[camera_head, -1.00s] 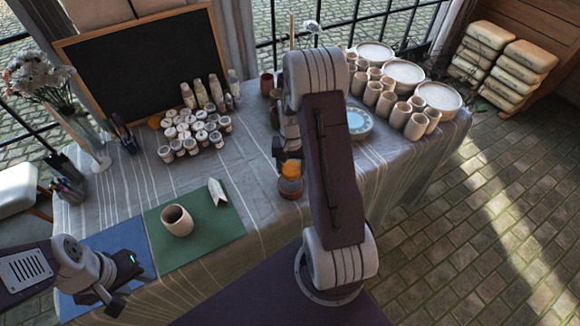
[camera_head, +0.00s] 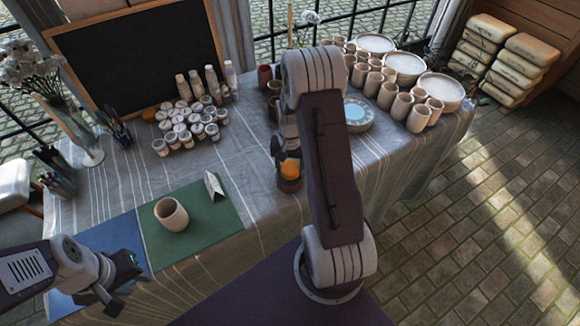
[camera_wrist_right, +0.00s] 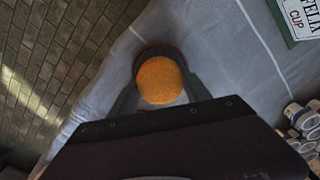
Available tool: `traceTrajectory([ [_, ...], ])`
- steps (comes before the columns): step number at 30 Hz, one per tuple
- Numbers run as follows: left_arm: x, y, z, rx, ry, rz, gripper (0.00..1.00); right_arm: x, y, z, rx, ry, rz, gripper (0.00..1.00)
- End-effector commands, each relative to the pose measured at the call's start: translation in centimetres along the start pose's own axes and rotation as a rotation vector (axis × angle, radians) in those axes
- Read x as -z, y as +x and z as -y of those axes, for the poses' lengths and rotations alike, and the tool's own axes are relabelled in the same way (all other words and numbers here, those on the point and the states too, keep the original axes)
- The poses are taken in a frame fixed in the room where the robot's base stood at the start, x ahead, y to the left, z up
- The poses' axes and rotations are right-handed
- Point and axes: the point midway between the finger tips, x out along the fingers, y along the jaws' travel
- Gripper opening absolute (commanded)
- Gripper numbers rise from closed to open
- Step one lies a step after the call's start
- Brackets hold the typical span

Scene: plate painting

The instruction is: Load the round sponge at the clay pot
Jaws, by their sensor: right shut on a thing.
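The round orange sponge (camera_head: 290,168) is between the fingers of my right gripper (camera_head: 289,158), which is shut on it. In the right wrist view the sponge (camera_wrist_right: 160,80) shows as a disc between the two fingers. The small brown clay pot (camera_head: 290,185) stands at the table's front edge, directly under the sponge. Its dark rim (camera_wrist_right: 157,49) shows behind the sponge in the right wrist view. I cannot tell whether the sponge touches the inside of the pot. My left gripper (camera_head: 122,291) looks open and empty by the blue mat.
A beige cup (camera_head: 172,214) and a folded card (camera_head: 214,187) stand on a green mat (camera_head: 215,222). Several paint jars (camera_head: 188,127) stand behind. Cups (camera_head: 401,106) and plates crowd the table's right side. My right arm hides part of the table.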

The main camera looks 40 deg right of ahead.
Motion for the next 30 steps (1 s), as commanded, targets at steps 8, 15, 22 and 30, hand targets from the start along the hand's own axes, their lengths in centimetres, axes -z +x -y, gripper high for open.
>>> traceTrajectory([
  [8,-0.02,0.21,0.0,0.0,0.0,0.0,0.36,0.0,0.3,0.0,0.0,0.0,0.0,0.24],
  [15,-0.04,0.39,0.01,0.0,0.0,0.0,0.36,0.01,0.58,0.0,0.0,0.0,0.0,0.24],
  [22,-0.06,0.56,0.01,0.0,0.0,0.0,0.36,0.01,0.86,0.0,0.0,0.0,0.0,0.24],
  [30,-0.07,0.63,0.01,0.0,0.0,0.0,0.36,0.01,0.99,0.0,0.0,0.0,0.0,0.24],
])
